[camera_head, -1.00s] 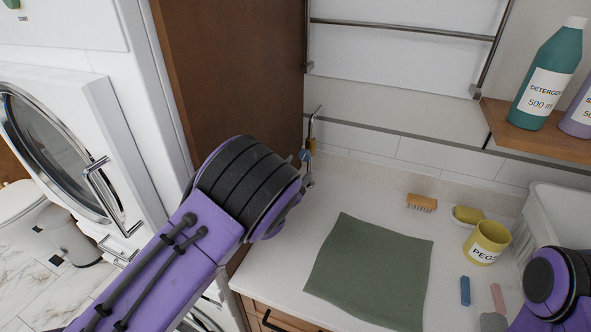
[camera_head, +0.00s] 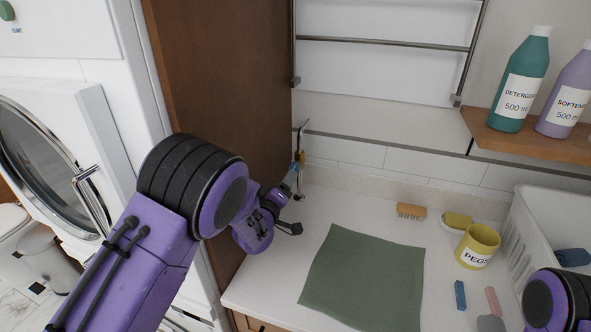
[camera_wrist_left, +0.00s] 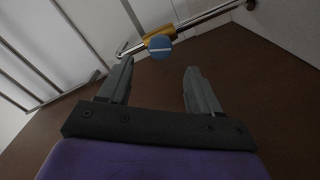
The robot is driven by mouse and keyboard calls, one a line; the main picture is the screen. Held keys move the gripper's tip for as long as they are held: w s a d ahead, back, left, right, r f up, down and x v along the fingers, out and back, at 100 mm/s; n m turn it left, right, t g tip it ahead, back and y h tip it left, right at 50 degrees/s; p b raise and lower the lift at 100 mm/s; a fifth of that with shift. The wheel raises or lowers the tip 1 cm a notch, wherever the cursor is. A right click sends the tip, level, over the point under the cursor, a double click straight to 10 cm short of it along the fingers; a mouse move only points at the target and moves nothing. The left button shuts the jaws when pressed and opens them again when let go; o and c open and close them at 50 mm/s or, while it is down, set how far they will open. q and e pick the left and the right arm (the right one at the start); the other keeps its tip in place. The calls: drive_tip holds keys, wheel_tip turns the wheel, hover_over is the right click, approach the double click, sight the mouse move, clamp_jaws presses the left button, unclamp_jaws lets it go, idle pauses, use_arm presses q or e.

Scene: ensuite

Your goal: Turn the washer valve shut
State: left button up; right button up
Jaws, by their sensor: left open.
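The washer valve has a brass body (camera_head: 303,158) on a thin metal pipe at the wall, beside the brown panel. In the left wrist view, its round blue knob (camera_wrist_left: 160,47) with a pale line across it sits in front of the brass body (camera_wrist_left: 157,33). The line looks roughly along the pipe. My left gripper (camera_wrist_left: 158,68) is open and empty, its fingertips either side of the knob's line but short of it. In the head view, the left gripper (camera_head: 293,174) is beside the valve and hides the knob. My right gripper is out of view; only part of the right arm shows.
The white washer (camera_head: 75,120) stands left of the brown panel (camera_head: 215,80). The counter carries a green cloth (camera_head: 365,280), a brush (camera_head: 411,211), a yellow pegs pot (camera_head: 478,246) and a white basket (camera_head: 520,218). Bottles stand on a shelf (camera_head: 515,138). The counter near the valve is clear.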

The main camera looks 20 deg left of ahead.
sight(295, 168)
use_arm(q)
drive_tip(key=shift+w+d+p, duration=0.2)
drive_tip(key=shift+w+p, duration=1)
drive_tip(key=shift+w, duration=3.15)
drive_tip(key=shift+f, duration=0.1)
drive_tip(key=c, duration=1)
